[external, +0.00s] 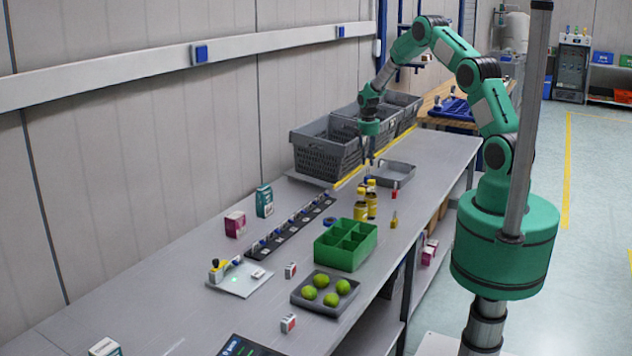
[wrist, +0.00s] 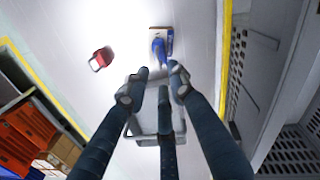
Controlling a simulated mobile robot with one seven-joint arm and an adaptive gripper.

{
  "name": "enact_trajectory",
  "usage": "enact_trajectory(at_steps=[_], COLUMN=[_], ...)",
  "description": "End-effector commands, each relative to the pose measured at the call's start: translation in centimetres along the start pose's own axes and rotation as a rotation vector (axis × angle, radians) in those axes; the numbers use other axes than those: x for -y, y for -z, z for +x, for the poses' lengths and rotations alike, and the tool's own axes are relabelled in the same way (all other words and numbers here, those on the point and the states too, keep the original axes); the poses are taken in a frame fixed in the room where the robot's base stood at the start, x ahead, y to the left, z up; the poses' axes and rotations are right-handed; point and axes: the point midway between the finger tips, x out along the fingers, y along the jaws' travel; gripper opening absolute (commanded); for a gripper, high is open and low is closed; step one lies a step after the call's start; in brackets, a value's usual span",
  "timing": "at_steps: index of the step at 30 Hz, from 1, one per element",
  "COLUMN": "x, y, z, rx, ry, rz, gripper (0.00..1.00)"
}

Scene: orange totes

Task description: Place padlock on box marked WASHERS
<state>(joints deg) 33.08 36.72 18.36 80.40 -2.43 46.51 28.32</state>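A small yellow object (external: 394,220), which looks like a padlock, stands on the bench to the right of the yellow bottles in the external view. A small red-and-white block (external: 395,193) lies farther back; it also seems to show as a red block (wrist: 101,60) in the wrist view. Small white boxes with red labels stand nearer, one by the green bin (external: 291,270) and one by the fruit tray (external: 288,323). I cannot read WASHERS on any of them. My gripper (external: 369,160) hangs over the bench near the grey tray; its fingers (wrist: 160,82) are apart and empty.
A grey tray (external: 411,175) lies beneath and beside my gripper. Grey crates (external: 320,160) line the wall side. Yellow bottles (external: 361,211), a green divided bin (external: 328,258) and a dark tray of green fruit (external: 305,301) stand nearer. A blue item (wrist: 161,45) shows ahead of my fingers.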

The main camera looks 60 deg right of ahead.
Motion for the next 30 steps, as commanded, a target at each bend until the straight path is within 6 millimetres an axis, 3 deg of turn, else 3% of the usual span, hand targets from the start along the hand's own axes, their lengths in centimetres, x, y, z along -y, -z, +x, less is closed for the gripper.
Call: enact_trajectory(at_steps=[6,13,19,30], x=[0.0,0.0,0.0,0.0], y=[0.0,0.1,0.0,0.0], z=[-3.8,-6.8,-7.9,-8.0], rx=[-0.001,-0.001,0.0,0.0], ry=[0.001,0.001,0.0,0.0], rz=[0.0,0.0,0.0,0.0], gripper=[0.24,0.24,0.24,0.24])
